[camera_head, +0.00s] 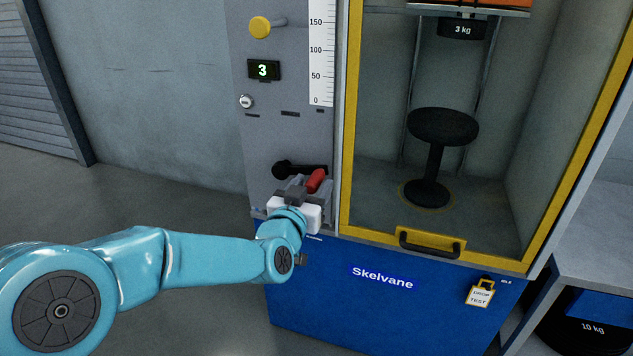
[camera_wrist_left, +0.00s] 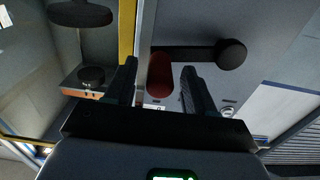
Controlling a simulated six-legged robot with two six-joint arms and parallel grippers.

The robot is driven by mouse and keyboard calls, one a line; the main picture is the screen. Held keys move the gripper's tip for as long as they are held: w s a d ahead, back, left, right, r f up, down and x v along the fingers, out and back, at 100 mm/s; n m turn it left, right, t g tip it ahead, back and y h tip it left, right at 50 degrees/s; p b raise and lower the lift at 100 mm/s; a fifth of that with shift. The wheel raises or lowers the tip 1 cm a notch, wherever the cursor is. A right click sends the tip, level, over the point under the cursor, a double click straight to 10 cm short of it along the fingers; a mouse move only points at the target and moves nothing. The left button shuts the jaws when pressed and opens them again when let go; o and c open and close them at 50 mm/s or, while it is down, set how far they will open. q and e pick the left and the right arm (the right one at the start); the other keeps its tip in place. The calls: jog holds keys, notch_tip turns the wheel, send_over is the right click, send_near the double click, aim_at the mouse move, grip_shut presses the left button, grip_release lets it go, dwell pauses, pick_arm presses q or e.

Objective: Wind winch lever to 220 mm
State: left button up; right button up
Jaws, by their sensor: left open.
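The winch lever has a black hub (camera_head: 281,169) on the grey panel, a short black arm, and a red handle (camera_head: 316,181) at the arm's right end. The left wrist view shows the same red handle (camera_wrist_left: 160,71) and the round black hub (camera_wrist_left: 231,54). My left gripper (camera_head: 306,187) is at the handle, open. In the left wrist view its two fingers (camera_wrist_left: 160,84) stand either side of the handle, with gaps on both sides. The white height scale (camera_head: 320,52) shows marks from 0 to 150; its upper part is cut off. My right gripper is out of view.
A display (camera_head: 264,70) reads 3, below a yellow knob (camera_head: 260,27). Right of the panel, a yellow-framed enclosure (camera_head: 347,150) holds a black stool (camera_head: 442,125) under a 3 kg weight (camera_head: 462,29). The floor at left is clear.

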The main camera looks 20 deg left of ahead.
pick_arm(q)
jog(key=shift+w, duration=1.7)
jog(key=shift+c, duration=0.3)
grip_shut()
notch_tip(320, 180, down, 4)
jog(key=m+b, duration=0.2)
jog(key=m, duration=0.2)
jog(key=shift+s+d+b, duration=0.1)
jog(key=shift+b, duration=0.2)
jog(key=shift+o, duration=0.3)
grip_release()
jog(key=shift+r, duration=0.15)
